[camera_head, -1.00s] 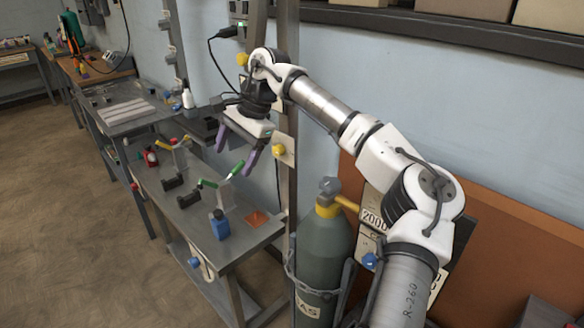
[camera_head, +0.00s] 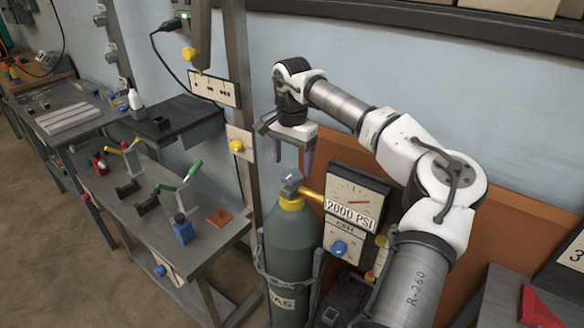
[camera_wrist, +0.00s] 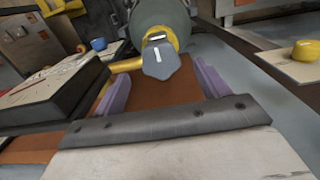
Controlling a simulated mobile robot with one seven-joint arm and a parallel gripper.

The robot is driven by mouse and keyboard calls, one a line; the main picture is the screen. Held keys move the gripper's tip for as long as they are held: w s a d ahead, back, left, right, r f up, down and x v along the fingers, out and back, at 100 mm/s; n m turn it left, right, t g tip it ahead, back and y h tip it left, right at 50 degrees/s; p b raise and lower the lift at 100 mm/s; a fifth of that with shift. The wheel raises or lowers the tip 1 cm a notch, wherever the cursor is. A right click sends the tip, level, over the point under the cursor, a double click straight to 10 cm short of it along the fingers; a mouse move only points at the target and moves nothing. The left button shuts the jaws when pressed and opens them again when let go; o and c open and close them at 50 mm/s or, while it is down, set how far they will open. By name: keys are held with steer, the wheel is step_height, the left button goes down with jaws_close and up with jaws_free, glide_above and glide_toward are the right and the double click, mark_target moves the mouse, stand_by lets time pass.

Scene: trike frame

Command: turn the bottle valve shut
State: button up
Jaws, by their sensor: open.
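The green gas bottle (camera_head: 292,238) stands upright with a yellow neck and a grey bottle valve knob (camera_head: 291,181) on top. The wrist view shows the knob (camera_wrist: 160,60) with a white mark, ahead of and between my fingers. My gripper (camera_head: 293,158) is open, with its purple fingers pointing down just above the knob. In the wrist view its two fingers (camera_wrist: 159,82) are spread wide with nothing between them. A gap seems to remain between the fingertips and the knob.
A yellow pipe (camera_head: 314,198) runs from the bottle neck to a gauge panel (camera_head: 352,200) marked 2000 PSI, close to my gripper. A blue knob (camera_head: 339,248) sits below it. A post (camera_head: 240,110) with a yellow button stands left of the bottle, beside a cluttered workbench (camera_head: 150,228).

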mark_target(292, 174)
steer(key=shift+f, duration=1.7)
steer(key=c, duration=1)
